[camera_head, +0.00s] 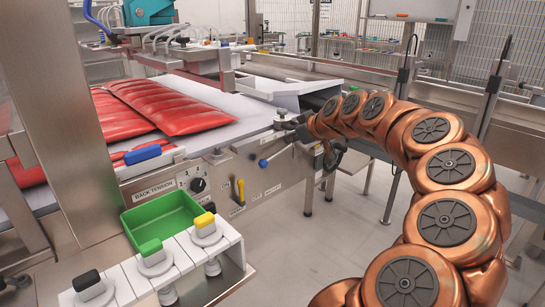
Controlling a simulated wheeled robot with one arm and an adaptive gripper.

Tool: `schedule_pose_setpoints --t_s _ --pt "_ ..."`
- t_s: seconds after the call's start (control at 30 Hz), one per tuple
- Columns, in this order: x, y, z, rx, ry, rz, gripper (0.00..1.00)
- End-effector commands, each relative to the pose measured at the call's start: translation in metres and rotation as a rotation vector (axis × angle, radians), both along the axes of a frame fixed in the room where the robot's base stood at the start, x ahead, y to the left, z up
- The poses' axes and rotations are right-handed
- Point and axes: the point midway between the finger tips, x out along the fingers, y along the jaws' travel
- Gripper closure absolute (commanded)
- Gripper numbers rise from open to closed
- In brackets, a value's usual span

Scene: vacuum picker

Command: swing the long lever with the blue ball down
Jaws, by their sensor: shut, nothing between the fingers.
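The long lever (279,153) is a thin rod on the front of the steel machine, with a small blue ball (263,163) at its lower left end. The rod slopes up to the right from the ball towards a dark mount. My gripper (291,123), small and dark at the end of my copper arm, is shut and empty. It appears close above the lever's upper right end, with the ball lower left of it. I cannot tell whether it touches the lever. My wrist and dark parts there partly hide the lever's mount.
A black knob (198,185) marked "BACK TENSION" and a yellow handle (241,191) are on the front panel. A green tray (163,220) and several colored-capped valves stand nearer. Red packs (168,105) lie on the belt. The floor (315,235) before the machine is clear.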

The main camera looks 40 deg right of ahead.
Motion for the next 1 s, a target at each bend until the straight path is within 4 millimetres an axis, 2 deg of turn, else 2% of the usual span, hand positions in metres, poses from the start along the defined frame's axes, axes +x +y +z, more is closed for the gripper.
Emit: schedule_pose_setpoints --t_s 0.23,0.37,1.0 --pt "0.001 0.0 0.0 0.0 0.0 0.0 1.0" --pt "0.008 0.0 -0.005 0.001 0.003 0.003 1.0" --pt "0.088 -0.011 -0.058 0.001 0.003 0.005 1.0"
